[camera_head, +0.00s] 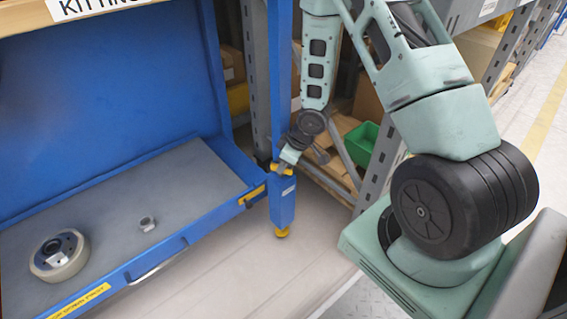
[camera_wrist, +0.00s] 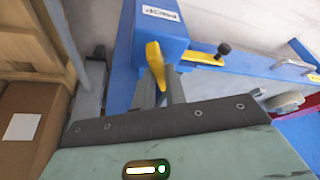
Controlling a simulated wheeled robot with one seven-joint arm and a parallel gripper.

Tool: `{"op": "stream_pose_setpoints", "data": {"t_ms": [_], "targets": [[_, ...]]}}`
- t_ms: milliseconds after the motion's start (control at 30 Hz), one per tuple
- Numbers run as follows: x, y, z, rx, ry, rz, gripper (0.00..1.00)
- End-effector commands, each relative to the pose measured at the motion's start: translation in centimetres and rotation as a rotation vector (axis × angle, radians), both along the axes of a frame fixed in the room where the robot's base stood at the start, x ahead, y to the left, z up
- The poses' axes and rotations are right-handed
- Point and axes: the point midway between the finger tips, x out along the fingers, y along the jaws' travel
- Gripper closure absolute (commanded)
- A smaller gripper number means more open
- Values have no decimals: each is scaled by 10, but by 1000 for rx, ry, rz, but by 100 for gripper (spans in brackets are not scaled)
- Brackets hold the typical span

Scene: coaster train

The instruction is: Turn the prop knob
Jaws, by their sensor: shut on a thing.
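The prop is a blue upright post (camera_head: 282,205) by the right front corner of the blue bench, with a yellow foot at its bottom. In the wrist view the post (camera_wrist: 160,35) carries a white label that appears upside down and seems to read PROP. A yellow knob (camera_wrist: 154,64) stands out from the post. In the head view a yellow part (camera_head: 275,168) shows at the same place, partly covered by my gripper (camera_head: 285,162). My gripper (camera_wrist: 161,88) is shut on the yellow knob, with a grey finger on each side of it.
A black-knobbed pin (camera_wrist: 223,49) on a yellow plate is beside the post. A grey rack with cardboard boxes and a green bin (camera_head: 361,143) stands behind.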

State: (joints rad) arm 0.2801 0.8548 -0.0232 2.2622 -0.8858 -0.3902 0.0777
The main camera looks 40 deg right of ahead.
Motion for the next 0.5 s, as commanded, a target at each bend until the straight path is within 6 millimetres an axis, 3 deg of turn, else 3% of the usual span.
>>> {"op": "stream_pose_setpoints", "data": {"t_ms": [67,100,167,500], "targets": [[-1,0,-1,0,4,0,100],[-1,0,-1,0,4,0,82],[-1,0,-1,0,4,0,65],[-1,-1,3,0,1,-2,65]]}}
